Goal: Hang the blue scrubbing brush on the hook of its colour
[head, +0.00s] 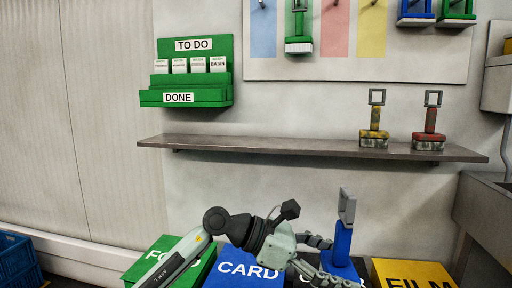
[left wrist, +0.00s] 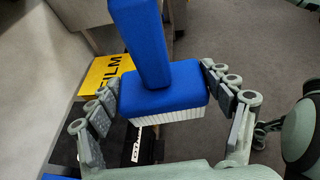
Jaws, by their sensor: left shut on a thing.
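The blue scrubbing brush (head: 341,243) is upright in the head view, with a grey square loop (head: 347,206) at the top of its handle. My left gripper (head: 326,260) is shut on its block, low in front of the shelf. In the left wrist view the blue brush (left wrist: 160,92) sits between the two fingers of my left gripper (left wrist: 162,88), white bristles facing the palm side. On the wall board, the blue strip (head: 263,32) has a hook (head: 262,4) at its top and no brush on it. My right gripper is not in view.
A green brush (head: 299,44) hangs on the green strip, right of the blue one. A yellow brush (head: 374,137) and a red brush (head: 429,140) stand on the shelf (head: 270,146). Bins marked CARD (head: 240,280) and FILM (head: 415,270) stand below.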

